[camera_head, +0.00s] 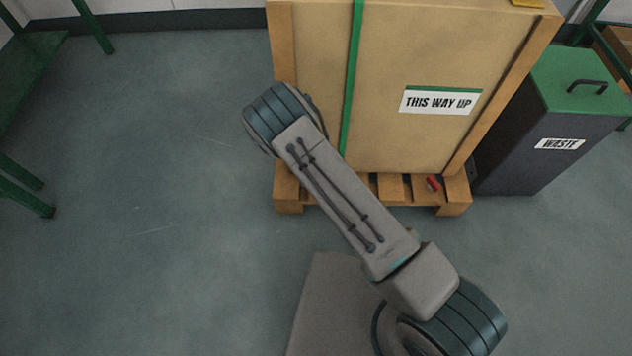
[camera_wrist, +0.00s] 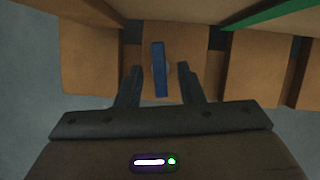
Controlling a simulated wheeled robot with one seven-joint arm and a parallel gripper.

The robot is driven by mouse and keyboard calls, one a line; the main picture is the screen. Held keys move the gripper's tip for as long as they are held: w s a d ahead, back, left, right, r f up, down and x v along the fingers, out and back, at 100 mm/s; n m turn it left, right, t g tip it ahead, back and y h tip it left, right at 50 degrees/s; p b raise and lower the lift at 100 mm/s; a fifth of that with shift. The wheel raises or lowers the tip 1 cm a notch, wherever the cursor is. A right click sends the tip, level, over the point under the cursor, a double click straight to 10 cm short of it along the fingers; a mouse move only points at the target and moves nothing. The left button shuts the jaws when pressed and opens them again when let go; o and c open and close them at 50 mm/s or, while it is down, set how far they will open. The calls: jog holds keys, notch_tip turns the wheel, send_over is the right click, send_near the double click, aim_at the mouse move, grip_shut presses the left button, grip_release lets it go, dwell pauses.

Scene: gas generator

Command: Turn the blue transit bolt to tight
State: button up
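The blue transit bolt (camera_wrist: 159,69) shows in the wrist view as an upright blue bar handle on the front of the wooden pallet. My gripper (camera_wrist: 160,72) is open, with one dark finger on each side of the blue handle. There is a visible gap between each finger and the handle. In the head view my arm hides the blue bolt and my gripper.
A large wooden crate (camera_head: 400,60) with a green strap stands on the pallet (camera_head: 289,198). A red handle (camera_head: 433,183) sits at the pallet's right. A waste bin (camera_head: 530,150) stands to the right. The floor at left is clear, with green frames (camera_head: 30,182) beyond.

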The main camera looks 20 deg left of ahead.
jog(key=shift+w+a+f, duration=0.1)
jog(key=shift+w+f, duration=0.1)
jog(key=shift+f, duration=0.25)
grip_shut()
jog(key=shift+a, duration=0.2)
jog(key=shift+d, duration=0.15)
